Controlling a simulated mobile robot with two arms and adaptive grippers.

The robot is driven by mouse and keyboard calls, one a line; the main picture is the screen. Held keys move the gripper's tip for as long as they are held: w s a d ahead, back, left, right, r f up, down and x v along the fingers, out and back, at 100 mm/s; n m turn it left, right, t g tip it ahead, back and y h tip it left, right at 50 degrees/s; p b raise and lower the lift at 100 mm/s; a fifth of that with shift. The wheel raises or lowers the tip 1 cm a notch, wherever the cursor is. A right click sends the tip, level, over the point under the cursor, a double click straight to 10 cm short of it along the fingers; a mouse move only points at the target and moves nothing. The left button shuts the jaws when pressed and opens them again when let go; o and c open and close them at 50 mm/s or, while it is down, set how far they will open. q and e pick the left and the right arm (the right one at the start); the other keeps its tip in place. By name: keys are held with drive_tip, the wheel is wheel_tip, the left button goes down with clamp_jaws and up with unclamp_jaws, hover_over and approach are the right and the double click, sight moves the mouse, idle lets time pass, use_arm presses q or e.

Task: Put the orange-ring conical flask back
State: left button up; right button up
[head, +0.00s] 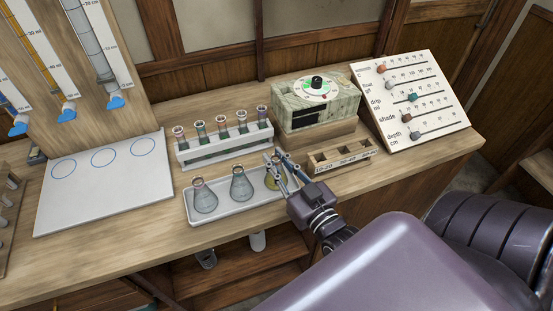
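Three conical flasks stand in a white tray: a left one (204,197), a middle one (241,186) and a right one (273,181) with a yellowish look. The left flask's neck looks reddish. Ring colours are too small to tell surely, and the right flask's neck is partly hidden by my fingers. My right gripper (276,157) is at the right flask's neck, its two fingers some way apart. I cannot tell whether they touch the neck. The white tray (225,213) rests on the wooden bench. My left gripper is not in view.
A test-tube rack (226,151) stands behind the tray. A dial box (315,103), a small labelled wooden rack (341,158) and a slider board (412,95) stand to the right. A white board with blue circles (105,192) lies at left, mostly clear.

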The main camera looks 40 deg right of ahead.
drive_tip(key=o, duration=0.4)
drive_tip(key=shift+r, duration=0.2)
drive_tip(key=shift+s+f, duration=0.15)
drive_tip(key=shift+s, duration=0.25)
drive_tip(key=shift+s+a+b, duration=0.2)
drive_tip(key=shift+s+b, duration=0.4)
drive_tip(key=shift+s, duration=2.2)
drive_tip(key=shift+s+a+b, duration=0.15)
drive_tip(key=shift+s+b, duration=0.4)
drive_tip(key=shift+s, duration=2.25)
